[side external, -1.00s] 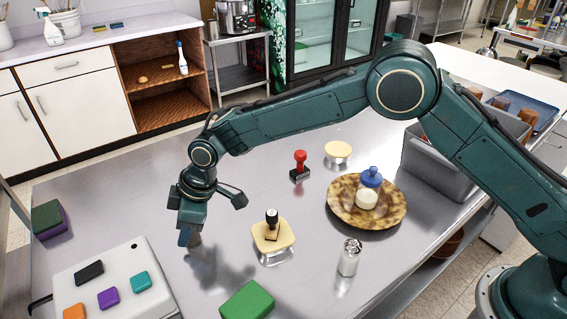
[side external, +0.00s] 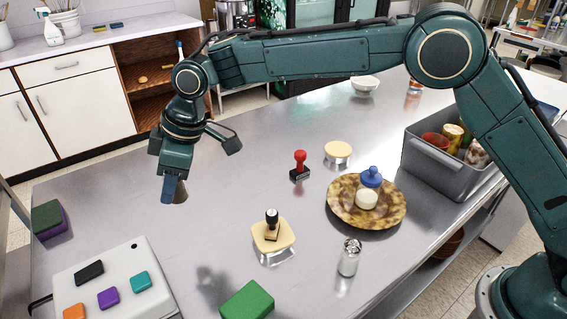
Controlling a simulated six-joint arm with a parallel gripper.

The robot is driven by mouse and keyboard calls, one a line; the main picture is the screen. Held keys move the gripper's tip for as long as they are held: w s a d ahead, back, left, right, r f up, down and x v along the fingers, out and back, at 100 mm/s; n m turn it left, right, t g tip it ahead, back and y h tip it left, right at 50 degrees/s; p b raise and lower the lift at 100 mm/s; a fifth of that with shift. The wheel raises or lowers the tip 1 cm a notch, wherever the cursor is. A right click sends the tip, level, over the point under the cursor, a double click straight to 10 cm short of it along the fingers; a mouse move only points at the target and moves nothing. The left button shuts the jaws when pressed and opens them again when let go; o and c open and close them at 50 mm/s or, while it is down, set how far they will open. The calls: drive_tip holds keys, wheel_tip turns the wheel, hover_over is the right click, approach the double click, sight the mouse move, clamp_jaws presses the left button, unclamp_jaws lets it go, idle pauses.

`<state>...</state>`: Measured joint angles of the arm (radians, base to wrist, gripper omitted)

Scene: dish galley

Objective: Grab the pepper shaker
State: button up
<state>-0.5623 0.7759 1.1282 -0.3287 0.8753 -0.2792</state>
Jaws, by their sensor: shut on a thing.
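My gripper (side external: 171,189) is shut on a small brown-grey object (side external: 181,192) and holds it above the left part of the steel table. The fingers hide much of this object, and I cannot tell whether it is the pepper shaker. A shaker (side external: 348,258) with a metal top and a pale body stands upright on the table at the right front, well apart from my gripper.
A brown plate (side external: 340,213) holds a blue-topped item. A grey bin (side external: 437,168) stands right. A white box with coloured blocks (side external: 105,270) and a green block (side external: 247,301) are in front.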

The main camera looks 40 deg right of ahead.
wheel_tip(320, 180, up, 8)
drive_tip(key=shift+f, duration=0.25)
drive_tip(key=shift+s+f, duration=0.1)
drive_tip(key=shift+s, duration=0.05)
idle(0.6)
